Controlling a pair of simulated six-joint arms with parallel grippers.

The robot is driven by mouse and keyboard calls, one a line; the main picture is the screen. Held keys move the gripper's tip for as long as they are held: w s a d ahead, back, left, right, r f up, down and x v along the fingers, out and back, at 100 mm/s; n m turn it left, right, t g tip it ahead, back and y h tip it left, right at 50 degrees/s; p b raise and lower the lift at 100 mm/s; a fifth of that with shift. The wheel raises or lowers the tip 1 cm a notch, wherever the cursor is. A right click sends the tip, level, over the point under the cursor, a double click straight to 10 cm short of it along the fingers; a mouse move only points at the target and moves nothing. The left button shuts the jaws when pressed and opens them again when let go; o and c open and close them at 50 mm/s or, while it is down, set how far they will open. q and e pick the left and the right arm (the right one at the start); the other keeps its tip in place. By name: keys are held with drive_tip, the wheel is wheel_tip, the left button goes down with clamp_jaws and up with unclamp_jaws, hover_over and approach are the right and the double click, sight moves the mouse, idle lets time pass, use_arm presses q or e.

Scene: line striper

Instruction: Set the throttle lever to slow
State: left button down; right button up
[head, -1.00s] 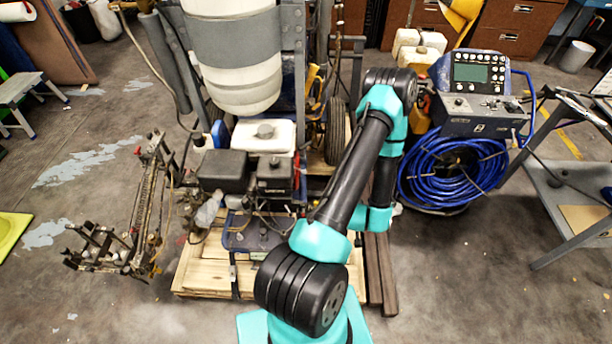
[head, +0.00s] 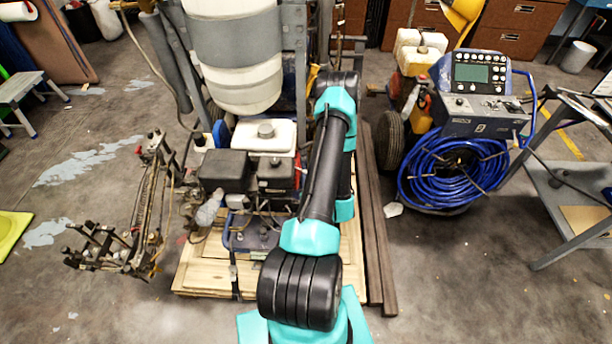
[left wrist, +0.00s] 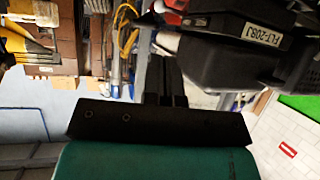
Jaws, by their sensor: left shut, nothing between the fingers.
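The line striper's engine (head: 275,174), with black housings and a white tank (head: 263,137) on top, stands left of my arm in the head view. I cannot make out the throttle lever or its setting in either view. My left gripper (left wrist: 165,78) shows in the left wrist view as dark fingers, shut and empty. A black housing labelled FLT-208J (left wrist: 235,48) is close to the right of the fingers. I cannot tell whether they touch it. In the head view the arm's far end is hidden among the machine parts. My right gripper is not in view.
A wooden pallet (head: 205,275) lies under the engine. A white drum (head: 235,55) stands behind it. A rusty metal frame (head: 140,215) is at the left. A blue hose coil (head: 450,170) and control panel (head: 480,75) are at the right.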

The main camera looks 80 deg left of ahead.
use_arm(q)
drive_tip(key=x, duration=1.3)
drive_tip(key=shift+a, duration=0.2)
drive_tip(key=shift+f, duration=0.15)
